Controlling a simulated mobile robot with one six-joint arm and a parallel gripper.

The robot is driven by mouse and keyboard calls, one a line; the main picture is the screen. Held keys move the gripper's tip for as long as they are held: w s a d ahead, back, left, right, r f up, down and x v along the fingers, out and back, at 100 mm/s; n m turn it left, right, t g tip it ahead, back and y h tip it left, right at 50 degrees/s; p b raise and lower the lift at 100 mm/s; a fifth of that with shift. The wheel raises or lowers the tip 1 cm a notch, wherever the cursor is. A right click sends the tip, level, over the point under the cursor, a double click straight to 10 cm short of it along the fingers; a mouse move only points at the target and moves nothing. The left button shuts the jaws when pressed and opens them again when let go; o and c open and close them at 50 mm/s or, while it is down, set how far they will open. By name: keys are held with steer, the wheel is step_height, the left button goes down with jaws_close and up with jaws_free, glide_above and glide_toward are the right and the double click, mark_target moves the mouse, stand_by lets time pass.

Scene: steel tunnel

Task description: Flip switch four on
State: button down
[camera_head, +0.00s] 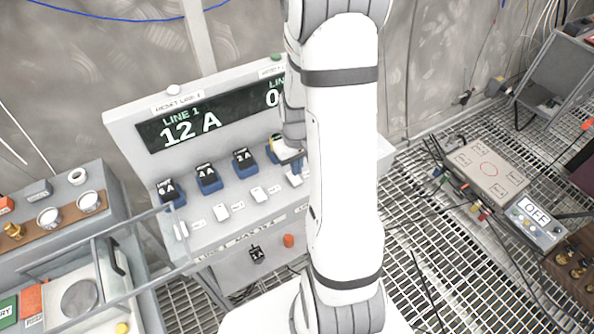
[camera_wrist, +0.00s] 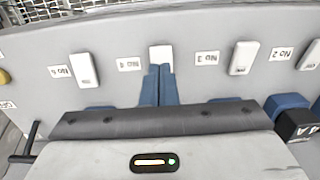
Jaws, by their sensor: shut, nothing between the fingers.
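Switch four is a white rocker (camera_wrist: 161,54) on the grey panel in the wrist view, just right of the upside-down "No 4" label (camera_wrist: 129,64). My gripper (camera_wrist: 159,70) is shut and empty; its blue fingertips are together at the switch's near edge and cover its near part. I cannot tell whether they touch it or which way it is tipped. In the head view, what looks like switch four (camera_head: 294,180) shows beside my arm, which hides much of the panel's right side.
In the wrist view, white switches three (camera_wrist: 243,57) and five (camera_wrist: 84,70) flank switch four. Blue blocks with ampere labels, such as "4 A" (camera_head: 207,178), stand behind the switches. The display (camera_head: 190,127) reads "LINE 1 12 A"; a second reading is partly hidden.

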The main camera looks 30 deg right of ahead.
mark_target(297, 180)
steer(key=shift+f, duration=1.5)
steer(key=shift+f, duration=0.1)
steer(key=shift+f, duration=0.2)
steer(key=shift+s+r, duration=0.1)
steer(key=shift+s, duration=0.05)
